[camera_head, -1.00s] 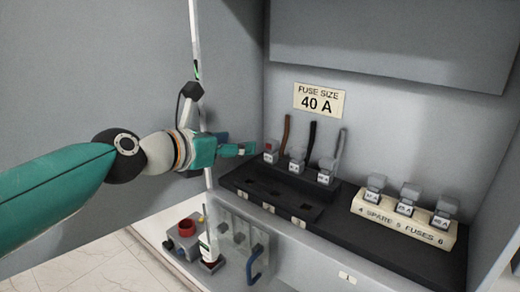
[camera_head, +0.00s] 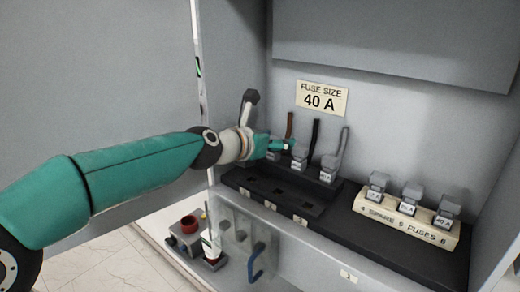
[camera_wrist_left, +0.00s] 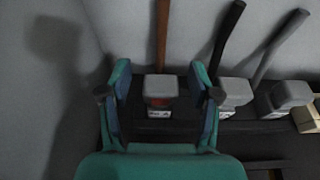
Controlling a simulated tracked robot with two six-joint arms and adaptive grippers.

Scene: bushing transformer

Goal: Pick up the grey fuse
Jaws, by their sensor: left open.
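Three grey-topped fuses stand in a row in the black holder. The leftmost fuse (camera_wrist_left: 160,88) has a red band under its cap and sits below a brown cable. The middle fuse (camera_head: 299,162) sits below a black cable, and the right fuse (camera_head: 328,170) below a grey cable. My left gripper (camera_head: 284,146) is at the leftmost fuse and partly hides it in the head view. In the left wrist view its open fingers (camera_wrist_left: 160,82) stand either side of that fuse, with visible gaps. My right gripper is not in view.
A cream block (camera_head: 400,224) marked spare fuses holds three fuses at the right. A "40 A" sign (camera_head: 321,98) is on the back wall. The cabinet walls stand close behind and left.

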